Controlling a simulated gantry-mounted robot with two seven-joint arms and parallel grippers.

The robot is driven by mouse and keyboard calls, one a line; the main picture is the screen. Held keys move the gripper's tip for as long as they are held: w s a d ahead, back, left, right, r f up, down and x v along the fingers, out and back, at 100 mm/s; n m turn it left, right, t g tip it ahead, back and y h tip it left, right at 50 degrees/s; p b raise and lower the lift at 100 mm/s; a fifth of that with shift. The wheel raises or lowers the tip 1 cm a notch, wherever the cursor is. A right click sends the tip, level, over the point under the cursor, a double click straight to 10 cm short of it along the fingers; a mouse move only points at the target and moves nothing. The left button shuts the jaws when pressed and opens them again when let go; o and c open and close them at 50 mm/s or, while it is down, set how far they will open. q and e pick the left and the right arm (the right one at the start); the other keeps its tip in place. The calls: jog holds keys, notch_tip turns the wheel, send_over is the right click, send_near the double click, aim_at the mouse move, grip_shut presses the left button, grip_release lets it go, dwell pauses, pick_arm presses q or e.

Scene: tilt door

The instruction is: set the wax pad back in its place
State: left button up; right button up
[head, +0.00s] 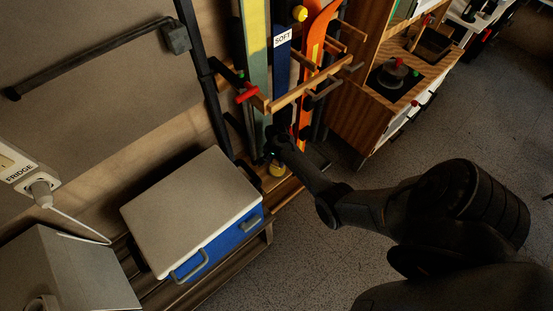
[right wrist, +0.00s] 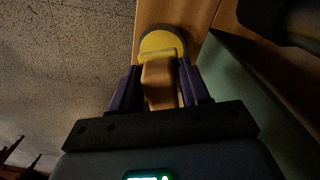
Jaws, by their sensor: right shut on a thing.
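The wax pad is a yellow round disc with a light wooden handle. In the right wrist view its yellow disc (right wrist: 160,40) lies just beyond my fingertips, over or against a wooden board. My right gripper (right wrist: 160,82) is shut on the handle, with one dark finger on each side. In the head view the pad (head: 276,169) shows as a small yellow patch at the foot of the ski rack. My right gripper (head: 277,152) is just above it there, dark and partly merged with the shadow. I cannot tell whether the pad touches the board. My left gripper is not in view.
Upright skis (head: 282,60), one labelled SOFT, stand behind wooden rack bars (head: 306,86) above the gripper. A blue cooler with a white lid (head: 192,208) stands to the left. A wooden cabinet (head: 359,110) is at the right. The speckled floor (head: 470,120) is open.

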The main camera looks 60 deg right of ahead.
aim_at(277, 171)
jog(key=shift+f+b, duration=1.55)
jog(key=shift+f, duration=1.1)
jog(key=shift+f+b, duration=0.35)
jog(key=shift+f, duration=0.05)
jog(key=o, duration=1.5)
jog(key=shift+c, duration=0.2)
jog(key=shift+r, duration=0.1)
